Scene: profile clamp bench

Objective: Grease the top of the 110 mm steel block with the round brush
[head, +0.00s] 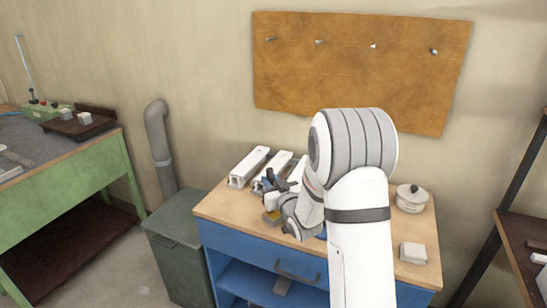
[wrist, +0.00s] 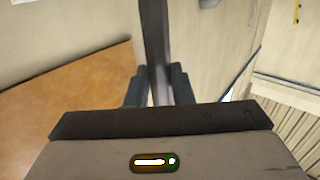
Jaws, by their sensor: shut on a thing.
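My gripper (head: 272,186) is over the left part of the blue bench's wooden top, in front of the long pale profiles. In the wrist view its two dark fingers (wrist: 155,88) are shut on a dark grey bar (wrist: 154,40) that runs away from me. I cannot tell whether this bar is the brush's handle. Blue and dark parts crowd around the gripper in the head view, and my arm hides much of the bench. I cannot single out the round brush's bristles or the 110 mm steel block.
Long pale profiles (head: 249,167) lie at the bench's back left. A lidded white pot (head: 412,198) and a pale grey block (head: 413,252) stand at its right. A dark green bin (head: 176,242) and a green bench (head: 85,165) are to the left. A dark rack (head: 507,190) is at right.

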